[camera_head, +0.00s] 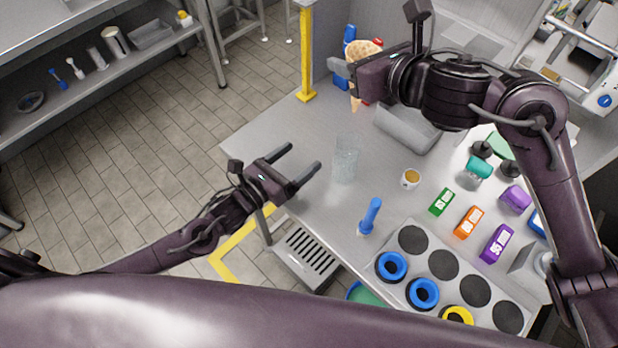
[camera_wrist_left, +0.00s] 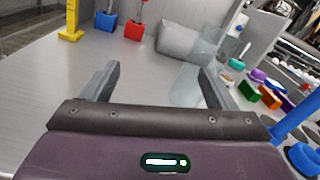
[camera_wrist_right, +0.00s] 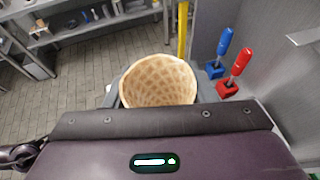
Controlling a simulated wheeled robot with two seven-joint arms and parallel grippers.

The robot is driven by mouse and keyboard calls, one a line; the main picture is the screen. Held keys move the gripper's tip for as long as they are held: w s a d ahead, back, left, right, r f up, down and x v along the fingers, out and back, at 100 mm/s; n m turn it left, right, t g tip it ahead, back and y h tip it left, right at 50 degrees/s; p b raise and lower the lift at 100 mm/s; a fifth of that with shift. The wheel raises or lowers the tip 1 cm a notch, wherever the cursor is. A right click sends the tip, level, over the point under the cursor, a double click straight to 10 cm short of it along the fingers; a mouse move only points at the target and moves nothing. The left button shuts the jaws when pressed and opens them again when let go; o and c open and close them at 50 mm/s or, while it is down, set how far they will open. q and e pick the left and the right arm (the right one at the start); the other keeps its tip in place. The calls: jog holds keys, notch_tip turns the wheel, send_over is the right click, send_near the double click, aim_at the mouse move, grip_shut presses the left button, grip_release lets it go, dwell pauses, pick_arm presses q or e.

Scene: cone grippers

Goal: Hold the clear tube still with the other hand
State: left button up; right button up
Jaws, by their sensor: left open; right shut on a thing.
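The clear tube (camera_head: 346,158) stands upright on the grey table, to the right of my left gripper in the head view. My left gripper (camera_head: 304,164) is open and empty, its fingers pointing toward the tube but apart from it. In the left wrist view the tube (camera_wrist_left: 187,85) shows behind and beside the right finger of that gripper (camera_wrist_left: 158,80). My right gripper (camera_head: 350,72) is shut on a waffle cone (camera_head: 364,49), held above the back of the table. In the right wrist view the cone (camera_wrist_right: 158,82) has its wide mouth toward the camera.
A grey bin (camera_head: 405,130) lies behind the tube. A small tan cup (camera_head: 411,178) and a blue-handled tool (camera_head: 370,215) stand to its right. Coloured boxes (camera_head: 468,221) and a plate with round wells (camera_head: 444,264) fill the front right. The table left of the tube is clear.

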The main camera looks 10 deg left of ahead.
aim_at(353, 155)
pick_arm(q)
jog(key=s+d+m+g+h, duration=0.1)
jog(key=s+d+m, duration=0.1)
jog(key=s+d+m+h, duration=0.1)
jog(key=s+m, duration=0.1)
jog(key=shift+d+f+g, duration=0.2)
jog(key=shift+d+g, duration=0.15)
jog(key=shift+g, duration=0.05)
jog(key=shift+d+m, duration=0.25)
jog(key=shift+m, duration=0.15)
jog(key=x, duration=1.1)
jog(key=shift+w+d, duration=0.25)
jog(key=c, duration=1.3)
jog(key=o, duration=1)
jog(key=shift+o, duration=0.2)
jog(key=shift+a+n+t+y, duration=0.1)
jog(key=shift+n+t+y, duration=1)
jog(key=shift+n+y, duration=0.15)
